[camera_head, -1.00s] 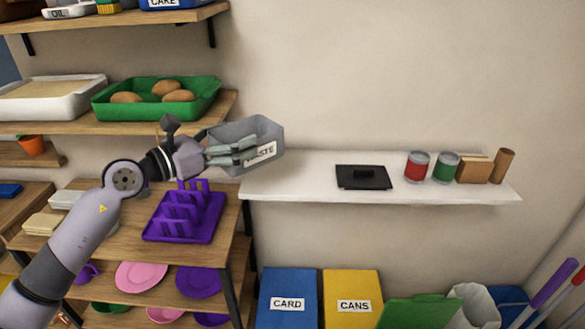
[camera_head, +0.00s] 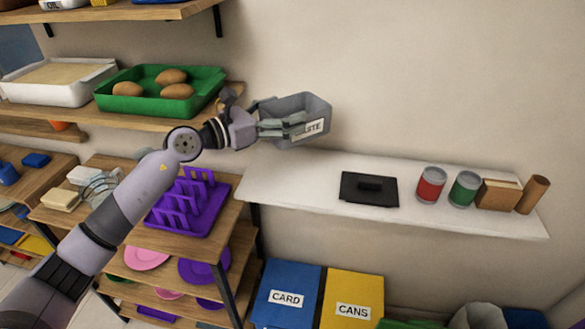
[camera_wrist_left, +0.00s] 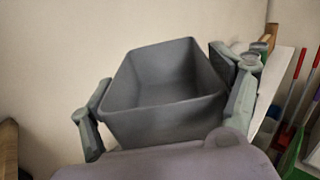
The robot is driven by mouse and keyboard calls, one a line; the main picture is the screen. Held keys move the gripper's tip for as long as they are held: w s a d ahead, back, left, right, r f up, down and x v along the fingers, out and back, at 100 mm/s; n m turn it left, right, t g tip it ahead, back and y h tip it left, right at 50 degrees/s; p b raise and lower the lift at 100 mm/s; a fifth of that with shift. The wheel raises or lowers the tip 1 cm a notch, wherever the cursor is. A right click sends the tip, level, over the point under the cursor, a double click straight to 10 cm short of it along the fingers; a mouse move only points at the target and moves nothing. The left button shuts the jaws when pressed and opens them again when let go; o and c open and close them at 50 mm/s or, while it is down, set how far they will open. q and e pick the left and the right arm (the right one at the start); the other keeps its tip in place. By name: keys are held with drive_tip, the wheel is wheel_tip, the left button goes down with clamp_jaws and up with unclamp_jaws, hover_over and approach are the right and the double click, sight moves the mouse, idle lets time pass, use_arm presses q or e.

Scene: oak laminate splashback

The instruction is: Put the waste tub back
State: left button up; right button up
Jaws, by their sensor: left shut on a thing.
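The grey waste tub (camera_head: 318,106) is open at the top and has a white label reading WASTE. My left gripper (camera_head: 285,127) is shut on the waste tub and holds it upright, above the left end of the white shelf (camera_head: 290,182). In the left wrist view the tub (camera_wrist_left: 165,85) looks empty, with the gripper's fingers (camera_wrist_left: 168,105) on both sides of it. A black lid with a handle (camera_head: 369,189) lies on the white shelf, right of and below the tub. My right gripper is not in view.
A purple rack (camera_head: 188,206) and a green tray of potatoes (camera_head: 150,98) are left. Blue CARD (camera_head: 288,285) and yellow CANS (camera_head: 352,290) bins stand below.

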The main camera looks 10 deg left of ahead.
use_arm(q)
drive_tip(key=f, duration=0.3)
drive_tip(key=a+f, duration=0.1)
drive_tip(key=f, duration=0.1)
drive_tip(key=shift+s, duration=0.4)
drive_tip(key=f, duration=1)
drive_tip(key=shift+w+d+b, duration=0.25)
drive_tip(key=shift+b, duration=0.15)
drive_tip(key=shift+f, duration=0.2)
drive_tip(key=shift+f, duration=0.15)
drive_tip(key=o, duration=1.4)
